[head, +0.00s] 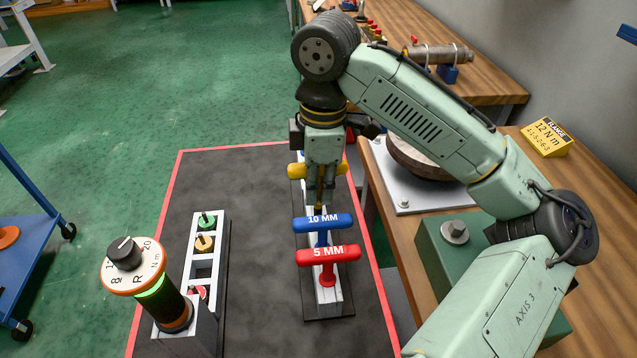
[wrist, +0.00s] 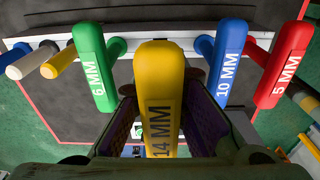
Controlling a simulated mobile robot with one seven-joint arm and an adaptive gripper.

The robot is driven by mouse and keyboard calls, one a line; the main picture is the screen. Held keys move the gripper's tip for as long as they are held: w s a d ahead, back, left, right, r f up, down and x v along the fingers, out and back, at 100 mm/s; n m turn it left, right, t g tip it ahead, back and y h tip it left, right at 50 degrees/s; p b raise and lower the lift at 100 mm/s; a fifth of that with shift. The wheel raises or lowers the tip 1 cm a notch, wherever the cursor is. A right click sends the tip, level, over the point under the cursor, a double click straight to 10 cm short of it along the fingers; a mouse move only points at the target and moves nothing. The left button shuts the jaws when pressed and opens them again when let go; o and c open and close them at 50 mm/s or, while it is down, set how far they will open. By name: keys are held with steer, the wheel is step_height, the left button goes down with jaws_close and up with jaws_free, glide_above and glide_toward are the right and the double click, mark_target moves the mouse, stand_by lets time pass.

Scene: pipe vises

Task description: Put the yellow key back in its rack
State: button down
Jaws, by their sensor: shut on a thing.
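The yellow key, marked 14 MM in the wrist view (wrist: 158,75), is a T-handled key. My gripper (head: 319,195) is shut on it, pointing down, with the fingers either side of its handle. Both ends of the yellow handle (head: 296,171) stick out beside the gripper in the head view. The white rack (head: 327,294) stands on the dark mat below. It carries the blue 10 MM key (head: 323,222) and the red 5 MM key (head: 328,255); a green 6 MM key (wrist: 94,65) shows in the wrist view. I cannot tell whether the yellow key's lower end touches the rack.
A second white rack (head: 208,268) with coloured round pieces stands left on the mat. An orange-and-black torque tool (head: 170,305) stands at its near end. A wooden bench (head: 590,235) with a grey plate (head: 400,195) and green block lies to the right. Bare mat lies between the racks.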

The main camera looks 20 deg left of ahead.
steer(key=shift+f+b, duration=0.55)
steer(key=shift+f, duration=0.5)
stand_by(0.4)
steer(key=shift+s+a+f, duration=0.1)
steer(key=shift+s+f, duration=0.05)
steer(key=shift+f, duration=0.4)
stand_by(1.2)
steer(key=shift+r, duration=0.1)
steer(key=shift+r+p, duration=0.35)
steer(key=shift+d+r+p, duration=0.25)
steer(key=shift+r+p, duration=0.2)
steer(key=shift+r, duration=0.15)
steer(key=shift+a+r, duration=0.15)
steer(key=shift+r, duration=1.05)
